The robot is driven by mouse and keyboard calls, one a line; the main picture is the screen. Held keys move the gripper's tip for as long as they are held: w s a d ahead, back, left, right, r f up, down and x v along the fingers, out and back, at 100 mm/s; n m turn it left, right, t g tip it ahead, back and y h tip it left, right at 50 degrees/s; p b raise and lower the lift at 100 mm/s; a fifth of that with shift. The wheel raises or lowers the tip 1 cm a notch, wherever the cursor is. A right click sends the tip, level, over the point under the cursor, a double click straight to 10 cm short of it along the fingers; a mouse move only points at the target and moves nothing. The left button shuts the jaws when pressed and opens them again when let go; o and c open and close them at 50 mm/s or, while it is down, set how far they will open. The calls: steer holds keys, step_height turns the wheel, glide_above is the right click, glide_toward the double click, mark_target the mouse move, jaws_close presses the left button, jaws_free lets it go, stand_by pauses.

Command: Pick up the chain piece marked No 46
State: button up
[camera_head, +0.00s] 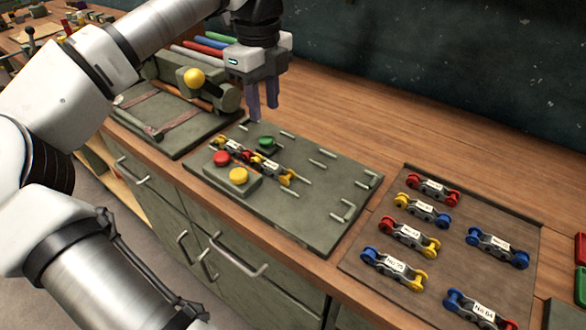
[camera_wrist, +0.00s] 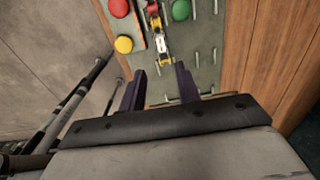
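My gripper (camera_head: 263,108) hangs above the back left of the green-grey plate, open and empty. In the wrist view its two fingers (camera_wrist: 160,82) stand apart. The labels are too small for me to tell which reads No 46. Joined chain pieces (camera_head: 256,161) lie on the plate, also visible in the wrist view (camera_wrist: 158,35).
The green-grey plate (camera_head: 320,215) carries upright pins and red (camera_head: 222,158), yellow (camera_head: 238,176) and green (camera_head: 266,143) buttons. The brown tray (camera_head: 450,270) has a raised rim. A green device with a yellow knob (camera_head: 194,78) stands at left. Bare wooden counter lies behind the plate.

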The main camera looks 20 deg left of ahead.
steer(key=p, duration=0.1)
glide_above(271, 164)
steer(key=f, duration=0.8)
steer(key=shift+a, duration=0.4)
steer(key=shift+d+f+p, duration=0.2)
steer(key=shift+f+p, duration=0.35)
steer(key=shift+f, duration=0.9)
steer(key=shift+d+f+p, duration=0.2)
steer(key=shift+f+p, duration=0.3)
steer(key=shift+f, duration=0.95)
jaws_close()
